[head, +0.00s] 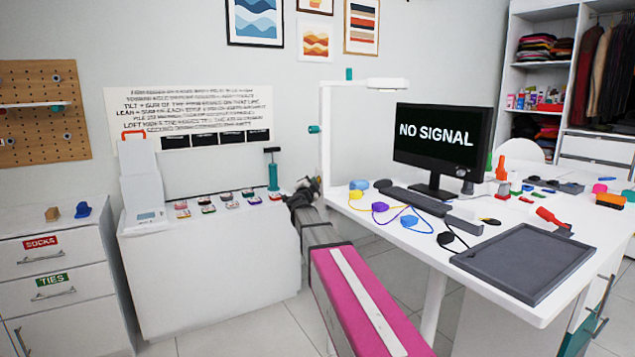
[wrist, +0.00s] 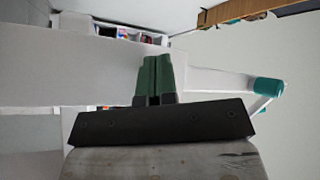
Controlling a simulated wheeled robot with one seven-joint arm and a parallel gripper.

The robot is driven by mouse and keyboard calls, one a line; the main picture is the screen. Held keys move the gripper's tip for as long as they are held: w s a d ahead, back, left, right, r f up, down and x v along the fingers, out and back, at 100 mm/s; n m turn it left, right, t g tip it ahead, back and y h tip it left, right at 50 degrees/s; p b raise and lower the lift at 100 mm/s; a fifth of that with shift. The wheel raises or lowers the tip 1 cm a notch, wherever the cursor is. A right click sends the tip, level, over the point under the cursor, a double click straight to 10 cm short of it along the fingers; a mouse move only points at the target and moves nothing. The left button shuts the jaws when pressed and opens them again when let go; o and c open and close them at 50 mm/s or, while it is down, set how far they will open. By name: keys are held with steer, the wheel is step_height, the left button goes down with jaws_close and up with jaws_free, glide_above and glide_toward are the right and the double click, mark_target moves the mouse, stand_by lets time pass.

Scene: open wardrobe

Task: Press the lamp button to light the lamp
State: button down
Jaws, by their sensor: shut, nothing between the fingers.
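The lamp is a white post (head: 326,140) at the back left corner of the desk, with a white head (head: 387,84) reaching right at its top. One teal knob (head: 314,129) sits on the post's left side and another (head: 349,74) on its top bar. I cannot tell which is the button, and no glow shows. My gripper (head: 312,184) is beside the lower post, below the side knob. In the wrist view its green fingers (wrist: 155,75) are together and empty. A teal cylinder (wrist: 269,92) on white bars shows right of them, apart from the fingers.
The white desk (head: 400,240) holds a monitor (head: 435,145), keyboard (head: 415,201), coloured cables and a grey tray (head: 525,258). A white cabinet (head: 205,280) on the left bears small items and a teal pump-like thing (head: 272,172).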

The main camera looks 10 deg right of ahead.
steer(key=shift+s+a, duration=0.25)
steer(key=shift+a, duration=0.55)
steer(key=shift+s+a, duration=0.25)
steer(key=shift+a, duration=0.55)
steer(key=shift+s+a, duration=0.3)
steer(key=shift+a, duration=0.45)
steer(key=shift+s+a, duration=0.25)
steer(key=shift+a, duration=0.55)
steer(key=shift+f, duration=0.1)
